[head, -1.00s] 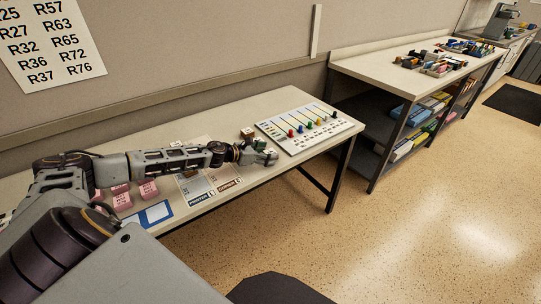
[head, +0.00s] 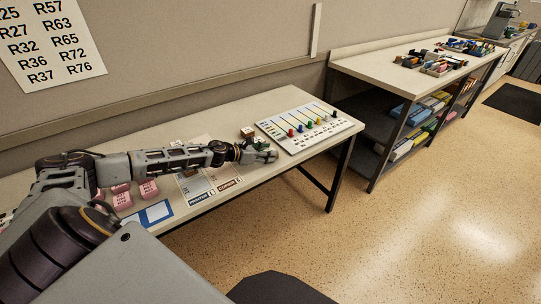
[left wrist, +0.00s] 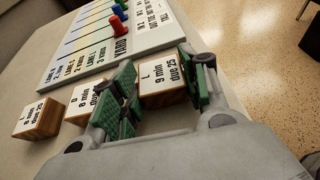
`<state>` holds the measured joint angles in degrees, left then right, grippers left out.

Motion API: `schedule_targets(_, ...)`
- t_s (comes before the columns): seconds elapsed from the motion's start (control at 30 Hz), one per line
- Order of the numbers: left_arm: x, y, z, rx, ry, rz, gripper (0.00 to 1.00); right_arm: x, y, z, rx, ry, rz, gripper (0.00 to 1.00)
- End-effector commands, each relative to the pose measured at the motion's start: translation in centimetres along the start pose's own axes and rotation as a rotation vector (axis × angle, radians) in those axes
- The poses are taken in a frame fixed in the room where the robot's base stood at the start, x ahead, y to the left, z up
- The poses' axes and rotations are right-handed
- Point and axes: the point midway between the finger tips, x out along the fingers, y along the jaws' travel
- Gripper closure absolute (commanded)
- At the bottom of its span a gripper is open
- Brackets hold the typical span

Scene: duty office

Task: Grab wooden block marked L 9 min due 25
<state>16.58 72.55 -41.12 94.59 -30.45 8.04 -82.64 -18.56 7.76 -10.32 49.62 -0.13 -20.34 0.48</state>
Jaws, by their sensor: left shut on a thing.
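The wooden block marked L 9 min due 25 (left wrist: 167,80) has a white label on top and sits between the green-padded fingers of my left gripper (left wrist: 155,90) in the left wrist view. The gripper is shut on it, with one finger on each side. In the head view my left gripper (head: 262,154) is low at the table, just in front of the slider board; the held block is small and partly hidden there. My right gripper is not in view.
Two similar blocks, one partly hidden by a finger (left wrist: 84,103) and one further left (left wrist: 38,118), stand beside the gripper. The YARD board (head: 310,128) with coloured knobs lies close behind. Pink blocks (head: 148,189) and printed cards (head: 210,183) lie nearer my arm.

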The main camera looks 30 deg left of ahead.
Motion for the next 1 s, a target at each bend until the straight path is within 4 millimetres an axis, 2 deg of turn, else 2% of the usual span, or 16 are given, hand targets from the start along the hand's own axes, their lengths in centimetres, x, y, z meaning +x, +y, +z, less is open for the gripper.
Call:
schedule_targets(0.33, 0.0, 0.0, 0.1, 0.0, 0.0, 0.0, 0.8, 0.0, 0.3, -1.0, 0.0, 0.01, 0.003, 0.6)
schedule_targets(0.53, -0.4, 0.0, 1.0, 0.002, -0.001, 0.0, 0.8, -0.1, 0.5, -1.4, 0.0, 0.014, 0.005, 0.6)
schedule_targets(0.67, -0.9, 0.1, 2.2, 0.003, -0.001, 0.001, 0.8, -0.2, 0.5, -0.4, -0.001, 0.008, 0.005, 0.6)
schedule_targets(0.9, -2.0, 0.1, 5.0, 0.003, -0.002, 0.001, 0.8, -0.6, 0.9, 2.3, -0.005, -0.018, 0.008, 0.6)
schedule_targets(1.0, -2.5, 0.1, 6.2, 0.003, -0.002, 0.001, 0.8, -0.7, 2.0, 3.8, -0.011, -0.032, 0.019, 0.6)
